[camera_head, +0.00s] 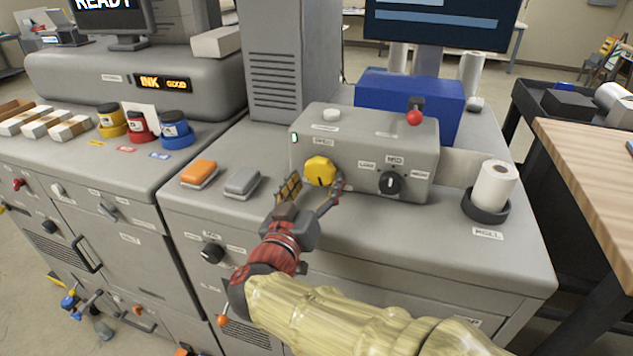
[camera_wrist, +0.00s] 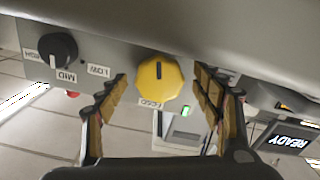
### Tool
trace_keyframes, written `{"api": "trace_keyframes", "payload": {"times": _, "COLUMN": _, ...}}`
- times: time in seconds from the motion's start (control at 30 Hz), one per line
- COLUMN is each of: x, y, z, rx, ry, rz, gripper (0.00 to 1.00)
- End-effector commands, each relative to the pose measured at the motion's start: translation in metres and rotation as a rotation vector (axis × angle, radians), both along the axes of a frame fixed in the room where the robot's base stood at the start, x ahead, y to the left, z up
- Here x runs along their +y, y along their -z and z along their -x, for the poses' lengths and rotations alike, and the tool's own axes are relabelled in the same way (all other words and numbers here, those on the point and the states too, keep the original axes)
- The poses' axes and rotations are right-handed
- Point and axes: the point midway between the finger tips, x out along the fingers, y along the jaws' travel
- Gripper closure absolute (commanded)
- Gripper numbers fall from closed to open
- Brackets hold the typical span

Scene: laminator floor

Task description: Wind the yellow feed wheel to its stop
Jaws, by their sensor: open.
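The yellow feed wheel (camera_head: 320,171) is a faceted knob on the front of the grey control box (camera_head: 362,140). My gripper (camera_head: 310,190) is open in front of the wheel. In the wrist view its two fingers (camera_wrist: 158,100) stand on either side of the wheel, with gaps between them and it. I cannot tell whether the fingertips reach past the wheel's face.
A black selector knob (camera_head: 390,183) marked LOW and MID sits right of the wheel. A red-topped lever (camera_head: 414,116) rises from the box. An orange block (camera_head: 199,173) and a grey block (camera_head: 242,183) lie to the left. A white roll (camera_head: 494,186) stands at the right.

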Motion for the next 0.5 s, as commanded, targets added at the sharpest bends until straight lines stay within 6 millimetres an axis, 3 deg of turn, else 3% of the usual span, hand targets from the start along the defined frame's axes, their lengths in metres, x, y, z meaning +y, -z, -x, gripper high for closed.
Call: {"api": "trace_keyframes", "payload": {"times": 0.5, "x": 0.032, "y": 0.0, "z": 0.084, "rx": 0.0, "ry": -0.005, "rz": -0.001, "gripper": 0.33}}
